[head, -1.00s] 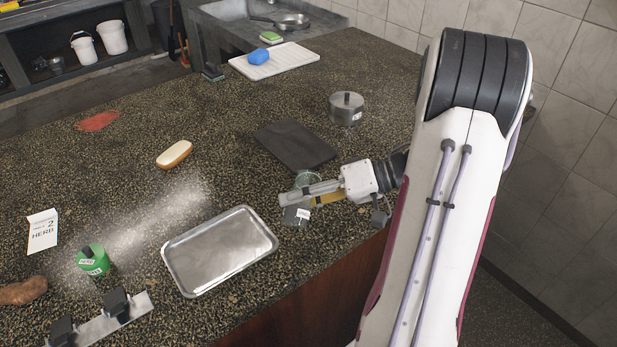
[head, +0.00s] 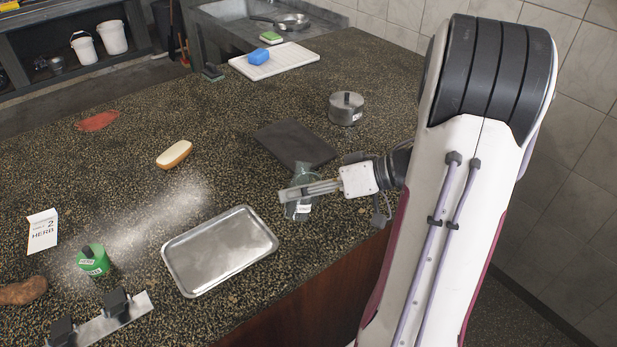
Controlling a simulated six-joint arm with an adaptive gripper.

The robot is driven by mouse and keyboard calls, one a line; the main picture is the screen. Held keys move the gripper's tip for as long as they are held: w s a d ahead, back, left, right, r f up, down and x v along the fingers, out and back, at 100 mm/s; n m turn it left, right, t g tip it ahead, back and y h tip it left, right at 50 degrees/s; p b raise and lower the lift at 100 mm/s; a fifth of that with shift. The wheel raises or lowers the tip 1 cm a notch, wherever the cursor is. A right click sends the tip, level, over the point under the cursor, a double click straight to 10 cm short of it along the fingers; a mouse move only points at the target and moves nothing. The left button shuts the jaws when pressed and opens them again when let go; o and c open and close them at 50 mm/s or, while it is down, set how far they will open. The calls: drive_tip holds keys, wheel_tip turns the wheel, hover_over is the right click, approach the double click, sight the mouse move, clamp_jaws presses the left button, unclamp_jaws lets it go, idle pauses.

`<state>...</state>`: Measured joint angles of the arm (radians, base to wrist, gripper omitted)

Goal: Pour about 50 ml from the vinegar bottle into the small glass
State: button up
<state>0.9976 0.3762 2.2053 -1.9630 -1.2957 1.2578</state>
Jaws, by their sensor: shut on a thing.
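My gripper (head: 308,191) is over the counter, to the right of the metal tray, with its fingers pointing left. It is shut on a dark greenish glass bottle (head: 297,212) with a small white label. The label's text is too small to read; I take this to be the vinegar bottle. The fingers cover its middle, and part of it shows above and below them. I cannot tell its exact tilt or whether its base touches the counter. I cannot make out the small glass or any liquid flowing.
A metal tray (head: 219,251) lies left of my gripper. A dark mat (head: 295,144) and a lidded pot (head: 346,108) are behind it. A green jar (head: 93,261), a herb card (head: 42,231) and a black-and-white rack (head: 102,320) stand at left. The counter's front edge is close below.

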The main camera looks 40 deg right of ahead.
sight(308, 214)
drive_tip(key=shift+s+a+f+n+h, duration=0.15)
drive_tip(key=shift+f+n+h, duration=0.1)
drive_tip(key=shift+f, duration=0.65)
drive_tip(key=shift+s+a+f+n+h, duration=0.15)
drive_tip(key=shift+f+n, duration=0.1)
drive_tip(key=shift+f, duration=0.65)
drive_tip(key=shift+a+n+t, duration=0.15)
drive_tip(key=shift+n+t, duration=0.15)
drive_tip(key=shift+t, duration=0.2)
drive_tip(key=shift+s+a+n+t+h, duration=0.35)
drive_tip(key=shift+n+h, duration=0.25)
drive_tip(key=shift+n, duration=0.2)
drive_tip(key=shift+s+a+f+n+t+h, duration=0.15)
drive_tip(key=shift+n+t+h, duration=0.35)
drive_tip(key=shift+n, duration=0.2)
